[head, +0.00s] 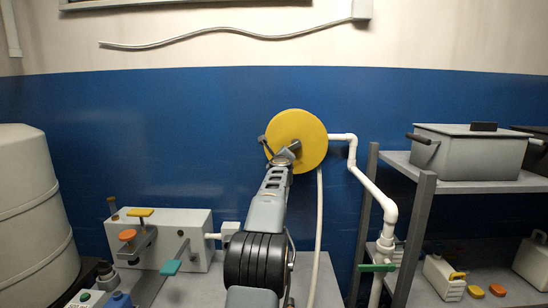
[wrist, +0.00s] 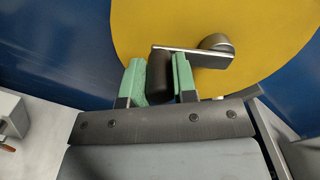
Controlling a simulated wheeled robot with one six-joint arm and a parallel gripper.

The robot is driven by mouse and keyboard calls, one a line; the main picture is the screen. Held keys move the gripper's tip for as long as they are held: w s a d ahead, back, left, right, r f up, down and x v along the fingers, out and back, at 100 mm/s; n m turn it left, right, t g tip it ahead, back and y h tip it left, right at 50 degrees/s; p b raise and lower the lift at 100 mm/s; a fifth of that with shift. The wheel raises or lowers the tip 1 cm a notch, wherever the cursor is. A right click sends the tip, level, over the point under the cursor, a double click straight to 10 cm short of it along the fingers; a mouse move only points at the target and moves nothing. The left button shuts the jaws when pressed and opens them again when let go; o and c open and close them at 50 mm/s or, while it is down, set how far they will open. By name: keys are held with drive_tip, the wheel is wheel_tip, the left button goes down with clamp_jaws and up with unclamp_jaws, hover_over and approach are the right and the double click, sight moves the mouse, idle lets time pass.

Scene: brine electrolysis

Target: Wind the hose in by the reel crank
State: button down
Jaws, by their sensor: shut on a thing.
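The yellow reel (head: 301,134) is on the blue wall at the middle of the head view, and its disc (wrist: 270,85) fills much of the wrist view. The crank (wrist: 195,53) is a metal bar running from a round hub to a dark handle (wrist: 159,72). My gripper (wrist: 164,80) has green fingers, one on each side of the dark handle, and is shut on it. In the head view my gripper (head: 283,158) is at the lower left of the reel's face and hides part of the crank. The pale hose (head: 318,225) hangs straight down from the reel behind my arm.
A white pipe (head: 372,187) runs down to a green-handled valve (head: 377,267) right of the reel. A grey shelf (head: 424,215) with a lidded box (head: 468,153) stands at right. A grey valve block (head: 165,235) is on the bench at left, beside a large white tank (head: 36,220).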

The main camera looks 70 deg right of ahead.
idle(0.3)
drive_tip(key=c, duration=0.9)
unclamp_jaws()
drive_tip(key=shift+s+a+b, duration=0.1)
drive_tip(key=shift+a+b, duration=0.2)
drive_tip(key=shift+b, duration=0.1)
drive_tip(key=b+v, duration=0.6)
drive_tip(key=v, duration=0.7)
drive_tip(key=shift+a, duration=0.1)
